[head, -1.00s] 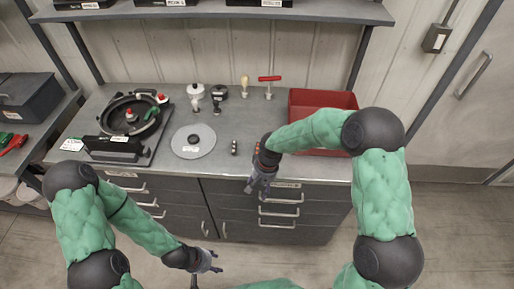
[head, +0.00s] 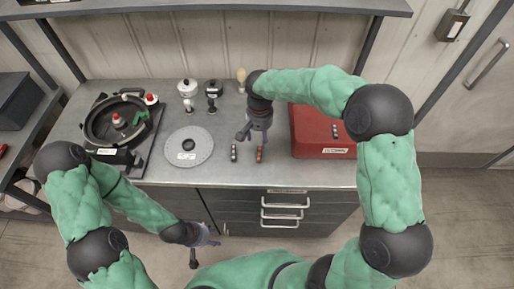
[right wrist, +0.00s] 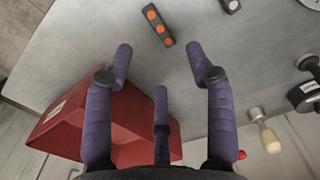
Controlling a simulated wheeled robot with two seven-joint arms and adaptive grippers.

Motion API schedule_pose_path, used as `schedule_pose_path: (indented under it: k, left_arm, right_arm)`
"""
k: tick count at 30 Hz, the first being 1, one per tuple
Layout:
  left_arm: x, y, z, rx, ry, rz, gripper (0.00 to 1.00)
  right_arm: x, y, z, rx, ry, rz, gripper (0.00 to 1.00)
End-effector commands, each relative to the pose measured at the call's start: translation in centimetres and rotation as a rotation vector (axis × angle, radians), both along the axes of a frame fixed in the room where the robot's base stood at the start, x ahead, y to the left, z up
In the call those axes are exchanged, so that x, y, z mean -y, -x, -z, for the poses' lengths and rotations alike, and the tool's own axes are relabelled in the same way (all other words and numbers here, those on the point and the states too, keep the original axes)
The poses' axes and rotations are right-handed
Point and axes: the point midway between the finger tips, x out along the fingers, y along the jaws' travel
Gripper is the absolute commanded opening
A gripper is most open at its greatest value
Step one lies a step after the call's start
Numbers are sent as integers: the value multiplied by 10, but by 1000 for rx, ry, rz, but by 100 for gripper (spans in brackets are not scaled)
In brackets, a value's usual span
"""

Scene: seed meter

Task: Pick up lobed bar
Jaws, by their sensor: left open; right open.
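Two small dark bars lie side by side on the grey bench. One has a row of orange round spots (head: 260,154); the other has pale spots (head: 234,152). Either could be the lobed bar; I cannot tell which. In the right wrist view the orange-spotted bar (right wrist: 158,25) lies just beyond my fingertips, and the pale-spotted bar (right wrist: 230,5) is cut by the top edge. My right gripper (head: 252,136) is open and empty above the bench, just behind the bars; it also shows in the wrist view (right wrist: 157,57). My left gripper (head: 206,242) is open and empty in front of the bench.
A red bin (head: 316,135) stands close right of my right gripper. A grey disc (head: 188,146) and a round black seed meter housing (head: 117,118) lie to the left. Several small knobbed tools (head: 187,92) stand at the back. The bench front is clear.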

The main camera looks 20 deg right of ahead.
Motion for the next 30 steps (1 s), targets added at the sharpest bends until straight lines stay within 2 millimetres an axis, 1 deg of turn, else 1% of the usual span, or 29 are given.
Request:
schedule_pose_path:
  k: [9,17,25,27,30]
  left_arm:
    - [0,1,8,-2,0,1,50]
    - [0,1,10,-1,0,0,50]
    - [0,1,18,-1,0,0,50]
    - [0,1,18,-1,0,0,50]
    - [0,1,18,-1,0,0,50]
  right_arm:
    - [1,1,45,-2,0,1,56]
    - [1,2,62,-1,0,0,56]
    - [3,4,99,-2,-1,-1,56]
    - [3,4,103,1,-2,-1,56]
    - [3,4,104,2,-2,-1,56]
